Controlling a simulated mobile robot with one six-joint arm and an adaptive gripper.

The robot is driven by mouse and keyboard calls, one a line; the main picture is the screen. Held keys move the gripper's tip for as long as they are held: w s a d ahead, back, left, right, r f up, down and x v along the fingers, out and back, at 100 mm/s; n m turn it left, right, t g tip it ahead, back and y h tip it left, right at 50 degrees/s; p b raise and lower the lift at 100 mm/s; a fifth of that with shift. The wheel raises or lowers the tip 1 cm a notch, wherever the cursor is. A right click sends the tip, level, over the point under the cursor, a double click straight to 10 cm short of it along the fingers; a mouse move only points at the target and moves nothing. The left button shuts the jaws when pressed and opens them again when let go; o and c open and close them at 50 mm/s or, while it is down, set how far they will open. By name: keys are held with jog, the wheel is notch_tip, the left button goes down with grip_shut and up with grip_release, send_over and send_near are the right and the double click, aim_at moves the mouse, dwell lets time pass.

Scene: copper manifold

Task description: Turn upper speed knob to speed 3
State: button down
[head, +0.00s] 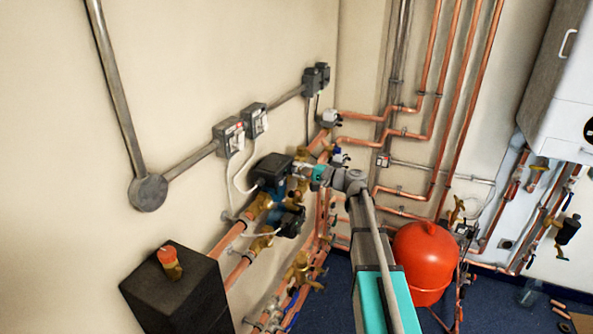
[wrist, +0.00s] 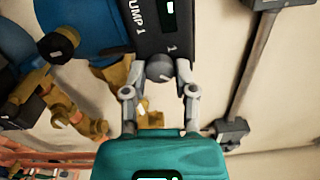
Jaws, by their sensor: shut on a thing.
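The upper pump has a black control box (head: 271,169) and a blue body. In the wrist view the box (wrist: 128,28) reads "PUMP 1", with a "1" mark beside the knob. The grey round speed knob (wrist: 158,68) sits on the edge of this box. My gripper (wrist: 163,74) has one finger on each side of the knob and is shut on it. The knob's pointer and full scale cannot be read. In the head view my gripper (head: 311,172) reaches the pump from the right, and the knob is hidden. A lower pump (head: 289,222) sits just below.
Copper pipes (head: 231,238) and brass valves (head: 301,268) run close around the pumps. Grey switch boxes (head: 229,136) are on the wall above. A dark box (head: 178,290) stands at front left, and a red tank (head: 425,260) stands right of my arm.

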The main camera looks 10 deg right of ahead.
jog(key=shift+m, duration=0.5)
jog(key=shift+c, duration=2)
grip_release()
jog(key=shift+s+d, duration=0.1)
jog(key=shift+d, duration=0.05)
jog(key=v, duration=1.1)
jog(key=shift+s+d, duration=0.2)
jog(key=shift+d, duration=0.15)
